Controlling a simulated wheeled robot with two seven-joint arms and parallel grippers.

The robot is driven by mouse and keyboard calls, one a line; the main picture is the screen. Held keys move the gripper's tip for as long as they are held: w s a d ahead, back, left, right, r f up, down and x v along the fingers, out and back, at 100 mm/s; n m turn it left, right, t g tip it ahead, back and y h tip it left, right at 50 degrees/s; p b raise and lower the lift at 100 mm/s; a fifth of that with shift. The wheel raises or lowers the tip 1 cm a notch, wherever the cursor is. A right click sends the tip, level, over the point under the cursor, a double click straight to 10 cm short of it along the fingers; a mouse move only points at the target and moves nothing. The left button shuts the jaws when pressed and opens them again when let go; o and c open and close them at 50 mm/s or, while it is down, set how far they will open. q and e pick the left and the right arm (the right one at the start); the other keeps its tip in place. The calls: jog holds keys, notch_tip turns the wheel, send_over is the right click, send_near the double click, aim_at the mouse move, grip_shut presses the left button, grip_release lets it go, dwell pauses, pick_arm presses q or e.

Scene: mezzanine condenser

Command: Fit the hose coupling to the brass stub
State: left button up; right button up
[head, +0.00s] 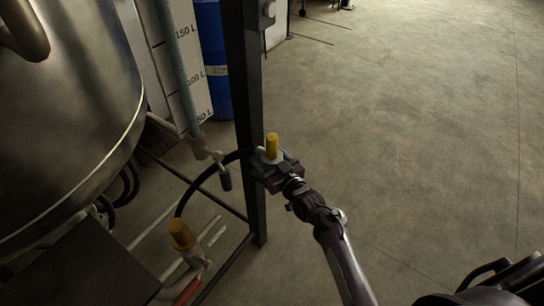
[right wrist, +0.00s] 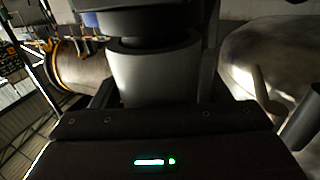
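My right gripper (head: 272,170) is closed around a pale grey body with a mustard-yellow cylinder (head: 272,146) standing upright on top, which looks like the hose coupling. A black hose (head: 213,171) runs from it to the left and arcs down. In the right wrist view a thick grey cylinder (right wrist: 155,78) with a dark collar sits between the fingers. A second brass-yellow cylinder (head: 181,234), tilted, is lower left by the pipes, apart from my gripper; I cannot tell for sure whether it is the brass stub. My left gripper is not in view.
A large steel vessel (head: 65,110) fills the left. A dark upright post (head: 243,110) stands just behind my gripper. A pipe with a dark-handled valve (head: 224,178) hangs left of it. A blue drum (head: 213,60) stands behind.

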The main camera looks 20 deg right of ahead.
jog(key=c, duration=1.1)
jog(key=shift+r, duration=0.1)
